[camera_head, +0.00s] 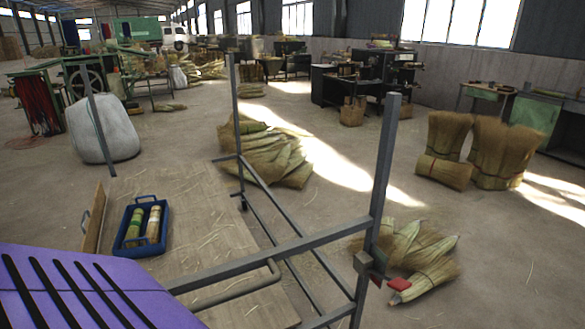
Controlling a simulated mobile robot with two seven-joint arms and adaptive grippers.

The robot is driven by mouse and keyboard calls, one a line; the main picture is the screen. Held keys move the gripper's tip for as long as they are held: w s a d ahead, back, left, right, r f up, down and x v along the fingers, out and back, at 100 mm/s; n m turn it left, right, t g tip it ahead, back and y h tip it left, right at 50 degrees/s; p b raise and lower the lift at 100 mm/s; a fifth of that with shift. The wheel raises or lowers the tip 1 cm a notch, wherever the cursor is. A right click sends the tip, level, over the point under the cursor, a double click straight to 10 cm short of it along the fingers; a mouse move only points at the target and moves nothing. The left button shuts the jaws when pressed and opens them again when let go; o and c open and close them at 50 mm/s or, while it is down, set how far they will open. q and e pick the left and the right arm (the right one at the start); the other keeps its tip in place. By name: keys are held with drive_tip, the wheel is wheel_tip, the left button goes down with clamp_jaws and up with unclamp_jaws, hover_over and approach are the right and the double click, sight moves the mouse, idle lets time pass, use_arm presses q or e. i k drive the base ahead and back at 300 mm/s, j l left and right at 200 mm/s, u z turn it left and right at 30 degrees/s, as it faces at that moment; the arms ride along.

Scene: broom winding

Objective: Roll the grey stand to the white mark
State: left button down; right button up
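The grey stand (376,190) is a metal frame in the middle and lower right. It has a tall near upright, a thinner far upright (237,125), and low rails (290,235) between them. A horizontal bar (255,260) runs from the near upright to the lower left. A dark clamp-like piece (364,263) with red bits sits on the near upright; I cannot tell what it is. I cannot make out a white mark; bright patches on the floor look like sunlight.
A blue tray (130,249) with two rolls lies on a board left of the stand. Broom heads (268,155) lie behind it, and more (412,262) lie right of the near upright. A purple slotted surface (85,290) fills the lower left. Floor beyond is partly clear.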

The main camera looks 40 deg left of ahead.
sight(211, 262)
drive_tip(key=u, duration=2.15)
